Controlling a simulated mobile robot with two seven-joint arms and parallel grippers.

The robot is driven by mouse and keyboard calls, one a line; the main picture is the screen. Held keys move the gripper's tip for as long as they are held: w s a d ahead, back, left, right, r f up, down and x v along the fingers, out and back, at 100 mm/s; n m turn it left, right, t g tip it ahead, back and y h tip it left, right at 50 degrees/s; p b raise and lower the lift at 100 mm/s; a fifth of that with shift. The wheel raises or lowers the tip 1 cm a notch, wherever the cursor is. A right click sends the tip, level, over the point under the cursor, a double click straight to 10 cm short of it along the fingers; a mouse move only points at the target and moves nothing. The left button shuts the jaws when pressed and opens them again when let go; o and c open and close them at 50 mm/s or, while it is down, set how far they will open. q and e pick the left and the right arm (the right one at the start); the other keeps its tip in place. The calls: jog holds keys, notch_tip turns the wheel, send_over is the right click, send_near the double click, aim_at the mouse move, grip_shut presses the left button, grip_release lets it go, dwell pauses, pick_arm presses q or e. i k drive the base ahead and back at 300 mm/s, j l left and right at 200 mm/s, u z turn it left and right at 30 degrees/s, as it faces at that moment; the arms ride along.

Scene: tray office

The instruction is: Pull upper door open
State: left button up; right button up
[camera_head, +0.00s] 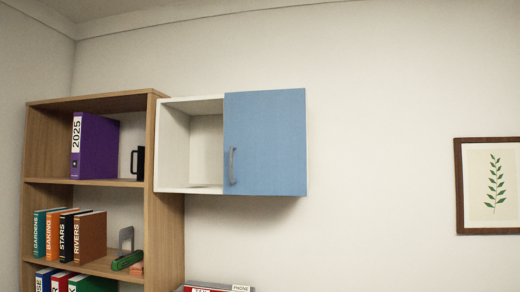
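A white wall cabinet (188,189) hangs to the right of the wooden bookshelf in the head view. Its blue door (265,140) covers the right half of the front and looks shut. A grey vertical handle (232,166) sits near the door's left edge. The left half of the cabinet is an open, empty-looking compartment (207,145). The inside behind the blue door is hidden. Neither of my grippers shows in this view.
A framed plant picture (461,190) hangs at the right. Below the cabinet, an item labelled PHONE (241,289) shows at the bottom edge.

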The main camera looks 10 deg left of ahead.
aim_at(265, 134)
jog(key=i+j, duration=0.3)
jog(key=j, duration=0.15)
jog(key=i+j, duration=0.65)
jog(key=j, duration=0.25)
jog(key=i+j, duration=0.15)
jog(key=j, duration=0.2)
jog(key=i+j+z, duration=0.1)
jog(key=j, duration=0.25)
jog(key=i+j, duration=0.1)
jog(key=j, duration=0.25)
